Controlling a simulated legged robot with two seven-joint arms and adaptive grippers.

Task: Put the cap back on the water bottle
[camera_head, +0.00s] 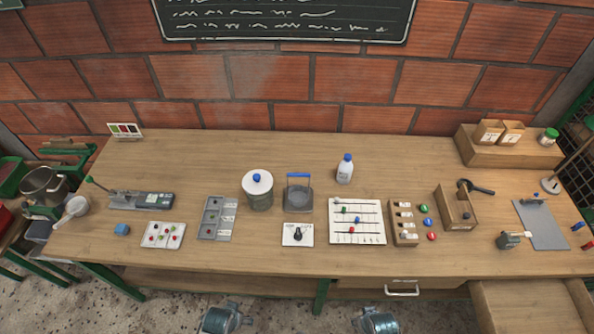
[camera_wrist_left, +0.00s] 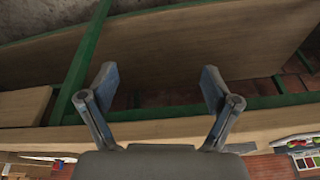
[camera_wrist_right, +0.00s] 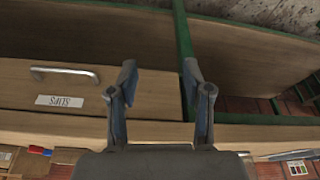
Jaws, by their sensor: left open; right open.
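The water bottle (camera_head: 344,173), small and whitish, stands upright at the back middle of the workbench. A blue top (camera_head: 347,157) shows at its upper end; I cannot tell whether this is the cap seated on it. No separate loose bottle cap can be made out for sure. My left gripper (camera_head: 227,317) is low in front of the bench's front edge, open and empty; its spread fingers show in the left wrist view (camera_wrist_left: 158,80). My right gripper (camera_head: 379,318) is also low before the bench, right of the left one, open and empty in the right wrist view (camera_wrist_right: 159,75). Both are far from the bottle.
A lidded jar (camera_head: 258,196) and a blue-handled grey container (camera_head: 299,196) stand left of the bottle. A bead board (camera_head: 357,222) lies in front of it. Coloured round pieces (camera_head: 425,222) lie further right. A drawer (camera_wrist_right: 50,85) is below.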

